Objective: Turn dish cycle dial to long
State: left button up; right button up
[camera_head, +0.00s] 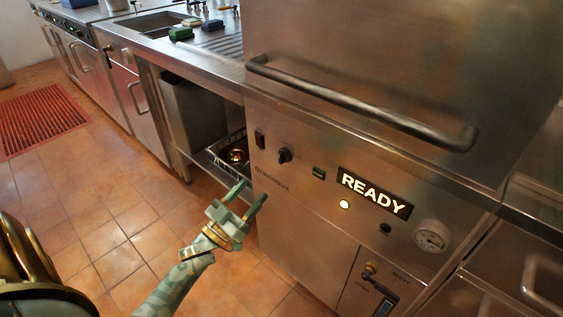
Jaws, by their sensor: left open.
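The steel dishwasher has a front panel (300,215) with a small black dial (284,155) at its upper left. The dial's pointer and setting marks are too small to read. My left gripper (247,195) is open and empty, below and left of the dial and apart from it. Its fingers point up and to the right. A lit READY sign (374,193) is to the right of the dial, with a glowing round light (344,205) beneath it. My right gripper is not in view.
A long bar handle (360,103) juts out above the panel. A red switch (260,139), a small dark button (319,173) and a round gauge (431,236) are on the panel. A rack (228,153) sits under the counter at left.

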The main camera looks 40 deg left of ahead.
aim_at(279, 159)
pick_arm(q)
jog(key=b+x, duration=0.2)
jog(key=x, duration=0.9)
jog(key=shift+w+a, duration=0.1)
jog(key=shift+w, duration=0.3)
jog(key=shift+c, duration=0.4)
jog(key=c, duration=0.9)
